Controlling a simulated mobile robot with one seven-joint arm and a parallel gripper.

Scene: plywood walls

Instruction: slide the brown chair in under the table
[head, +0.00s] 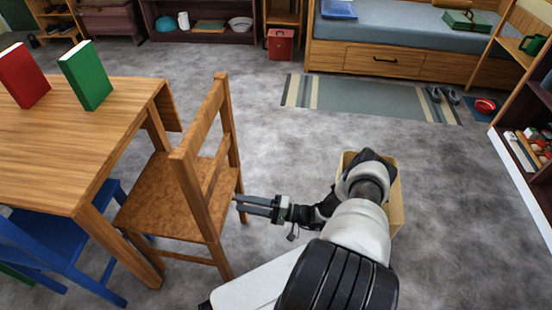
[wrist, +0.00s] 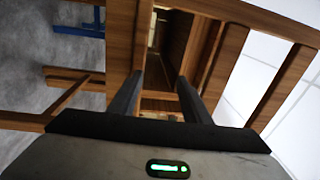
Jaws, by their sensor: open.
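The brown chair (head: 170,192) stands upright at the right edge of the wooden table (head: 60,130), its back toward my gripper. The seat's left side reaches the table's edge and front leg; how far it goes under is hard to tell. My gripper (head: 238,203) is open and empty, low beside the chair's back, pointing left at its near rear side. Whether the fingertips touch the chair is unclear. In the wrist view my gripper's two fingers (wrist: 160,80) stand apart, with the chair's wooden frame (wrist: 120,45) close ahead.
A blue chair (head: 60,240) stands at the table's near side. A red book (head: 22,75) and a green book (head: 86,75) stand on the table. A tan bin (head: 396,205) is partly hidden behind my arm. Grey floor is clear toward the striped rug (head: 365,98).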

